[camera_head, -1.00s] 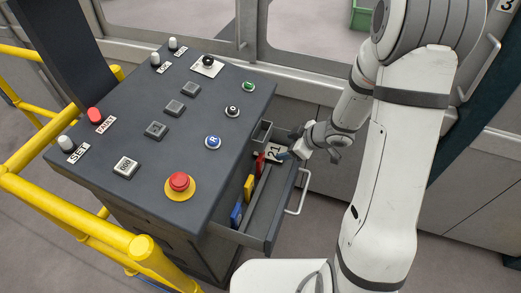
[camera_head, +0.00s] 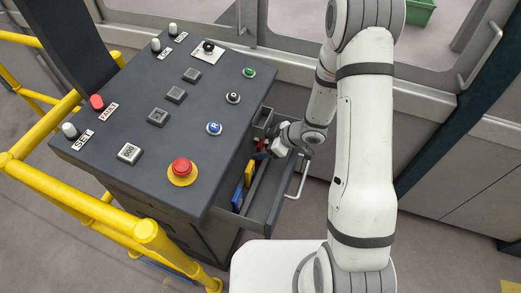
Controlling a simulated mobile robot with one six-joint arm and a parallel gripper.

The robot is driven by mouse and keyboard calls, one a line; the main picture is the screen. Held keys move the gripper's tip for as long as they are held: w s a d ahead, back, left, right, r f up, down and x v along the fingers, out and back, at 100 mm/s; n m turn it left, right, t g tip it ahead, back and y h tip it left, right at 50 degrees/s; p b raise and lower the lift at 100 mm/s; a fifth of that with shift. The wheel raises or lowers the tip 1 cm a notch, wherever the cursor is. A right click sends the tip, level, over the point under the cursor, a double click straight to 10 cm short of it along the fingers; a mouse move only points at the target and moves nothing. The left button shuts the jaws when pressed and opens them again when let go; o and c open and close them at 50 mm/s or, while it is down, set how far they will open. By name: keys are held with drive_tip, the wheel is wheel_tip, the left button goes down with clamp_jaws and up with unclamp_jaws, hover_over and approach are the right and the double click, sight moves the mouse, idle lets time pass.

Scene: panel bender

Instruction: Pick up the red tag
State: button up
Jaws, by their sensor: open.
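The red tag (camera_head: 260,145) stands in the open drawer (camera_head: 262,218) of the control console, toward the drawer's far end. Only a small part of it shows. My gripper (camera_head: 271,147) is open at the drawer, just right of the red tag and very close to it. The fingers are small and partly hidden by the wrist, so I cannot tell whether they touch the tag or stand around it.
A yellow tag (camera_head: 250,172) and a blue tag (camera_head: 238,198) stand nearer in the same drawer. The console top (camera_head: 140,110) with buttons and a red emergency stop (camera_head: 181,168) lies left. A yellow railing (camera_head: 75,205) borders the console.

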drive_tip(key=shift+c, duration=0.4)
drive_tip(key=c, duration=1)
drive_tip(key=shift+r, duration=0.15)
